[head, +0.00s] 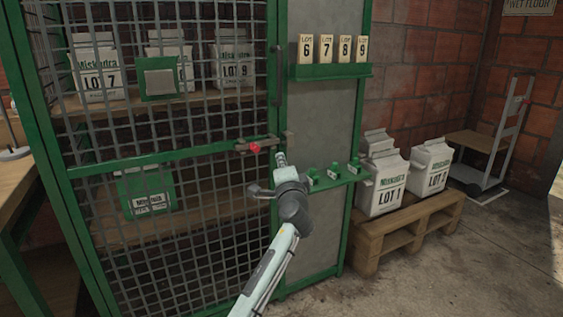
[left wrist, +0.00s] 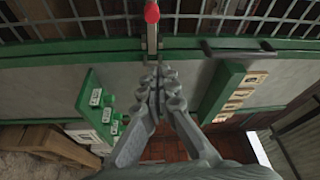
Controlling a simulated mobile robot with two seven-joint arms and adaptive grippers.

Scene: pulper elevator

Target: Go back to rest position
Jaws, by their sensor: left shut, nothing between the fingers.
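My left gripper (head: 281,158) is in front of the green-framed mesh cage, close to the sliding bolt latch (head: 270,143) with its red knob (head: 254,148). Its fingers are shut with nothing between them. In the left wrist view the closed fingertips (left wrist: 157,80) point at the latch bar, and the red knob (left wrist: 152,13) is beyond them at the top edge. I cannot tell whether the fingertips touch the latch. The mesh door (head: 190,157) appears closed. My right gripper is not in view.
Behind the mesh are sacks, including LOT 7 (head: 98,82) and LOT 9 (head: 236,70). Number tags (head: 344,49) stand on a green ledge, above a lower ledge (head: 336,181). Right are a pallet (head: 408,228) with sacks and a hand truck (head: 500,150). The floor at front right is clear.

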